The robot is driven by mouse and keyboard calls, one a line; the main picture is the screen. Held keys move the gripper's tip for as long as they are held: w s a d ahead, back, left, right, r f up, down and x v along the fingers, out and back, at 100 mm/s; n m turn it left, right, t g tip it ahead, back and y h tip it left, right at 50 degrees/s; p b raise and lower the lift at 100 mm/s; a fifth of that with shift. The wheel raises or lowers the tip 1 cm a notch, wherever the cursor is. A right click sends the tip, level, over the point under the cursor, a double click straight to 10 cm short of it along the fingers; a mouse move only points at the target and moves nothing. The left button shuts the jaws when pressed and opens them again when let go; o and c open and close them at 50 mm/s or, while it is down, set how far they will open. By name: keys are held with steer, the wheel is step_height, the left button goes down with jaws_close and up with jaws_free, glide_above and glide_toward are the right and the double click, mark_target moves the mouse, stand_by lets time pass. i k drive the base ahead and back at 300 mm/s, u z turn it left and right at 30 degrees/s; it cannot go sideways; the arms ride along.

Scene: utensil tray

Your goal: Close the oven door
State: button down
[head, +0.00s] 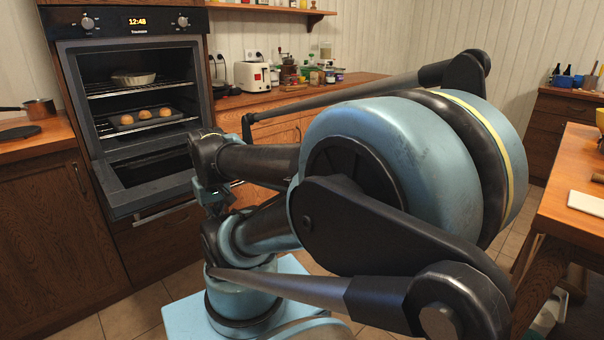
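The oven (136,40) is built into the wooden cabinets at the left of the head view, with its display lit. Its door (122,198) hangs open, tilted down and outward at the bottom front. A metal bar handle (165,212) shows along the door's outer lower edge. The far end of my arm, with what looks like my gripper (219,198), is at the right end of the door, overlapping it in the picture. I cannot tell whether it touches the door. The fingers are small, dark and partly hidden by my arm, so their opening is unclear.
Inside the oven, a pale dish (133,78) sits on the upper rack and a tray with buns (145,115) on the lower one. A counter with a toaster (252,76) is right of the oven. A wooden table (577,180) stands at the right. Tiled floor shows below.

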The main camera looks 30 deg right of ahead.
mark_target(134, 182)
steer(key=z, duration=0.15)
steer(key=k, duration=1.6)
steer(key=u, duration=0.45)
steer(key=i, duration=1)
